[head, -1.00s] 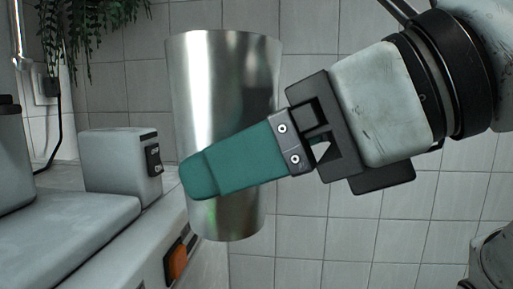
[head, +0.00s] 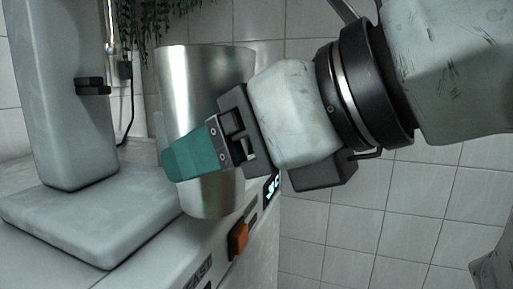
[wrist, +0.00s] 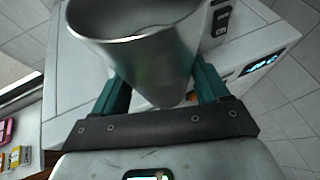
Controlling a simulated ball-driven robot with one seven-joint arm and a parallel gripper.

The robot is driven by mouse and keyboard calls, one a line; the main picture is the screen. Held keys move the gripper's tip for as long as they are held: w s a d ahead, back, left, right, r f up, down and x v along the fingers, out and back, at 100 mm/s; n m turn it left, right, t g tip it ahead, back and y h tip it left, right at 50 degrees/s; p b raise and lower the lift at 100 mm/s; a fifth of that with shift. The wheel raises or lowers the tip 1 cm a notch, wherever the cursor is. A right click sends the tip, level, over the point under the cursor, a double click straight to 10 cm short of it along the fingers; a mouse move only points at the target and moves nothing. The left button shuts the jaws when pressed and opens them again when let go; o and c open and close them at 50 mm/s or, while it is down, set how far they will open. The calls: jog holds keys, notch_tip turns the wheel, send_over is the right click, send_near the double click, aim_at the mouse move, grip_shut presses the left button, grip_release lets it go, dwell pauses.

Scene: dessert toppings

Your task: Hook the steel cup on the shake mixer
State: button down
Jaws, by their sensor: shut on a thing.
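The steel cup (head: 205,90) is upright with a slight tilt in the head view, its open mouth up. My gripper (head: 195,155) is shut on the cup, with green fingers across its lower half. In the wrist view the cup (wrist: 150,50) sits between both green fingers of my gripper (wrist: 160,90). The grey shake mixer's column (head: 65,110) and base (head: 95,215) are at the left of the head view, with the cup to the right of them. A small dark bracket (head: 92,86) juts from the column. The mixer's top is out of view.
An orange switch (head: 238,240) and a lit display (head: 271,187) are on the front of a grey machine below the cup. A hanging plant (head: 165,15) and black cable are behind. Coloured items (wrist: 15,155) lie at the left in the wrist view.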

jog(key=shift+w+a+b, duration=0.1)
jog(key=shift+w+a, duration=0.4)
jog(key=shift+a, duration=0.85)
jog(key=shift+w+a+b, duration=0.1)
jog(key=shift+w+a, duration=0.4)
jog(key=shift+a, duration=0.85)
jog(key=shift+w+a+b, duration=0.1)
jog(key=shift+w+a, duration=0.4)
jog(key=shift+a, duration=0.85)
jog(key=shift+s+d, duration=0.1)
jog(key=shift+s, duration=0.05)
jog(key=shift+r+p, duration=1.4)
jog(key=shift+r, duration=0.1)
jog(key=shift+a+r+p, duration=0.2)
jog(key=shift+r+p, duration=0.85)
jog(key=shift+r, duration=0.2)
